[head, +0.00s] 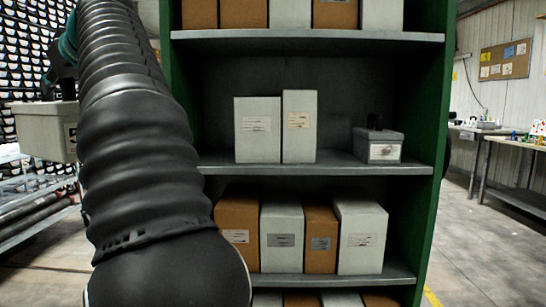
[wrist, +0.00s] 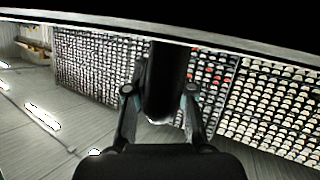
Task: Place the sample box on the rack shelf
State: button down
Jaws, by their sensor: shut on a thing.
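The sample box (head: 42,132) is a light grey box with a label at its right end, at the left in the head view. It hangs in the air, left of the rack. My gripper (head: 66,90) is above it, partly hidden behind my arm. In the wrist view my gripper (wrist: 160,92) is shut on the box's dark upright handle (wrist: 165,75), and the box's rim (wrist: 235,43) crosses the top. The rack's middle shelf (head: 310,166) is to the right of the box. My arm hides the shelf's left end and the box's right side.
The middle shelf holds two tall pale boxes (head: 275,128) and a small grey box with a dark handle (head: 378,148). Bare shelf shows between them and left of the tall pair. Green rack uprights (head: 432,150) flank it. A pipe rack (head: 35,205) stands at left.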

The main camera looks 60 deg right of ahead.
aim_at(337, 158)
jog(key=z, duration=2.15)
jog(key=i, duration=1)
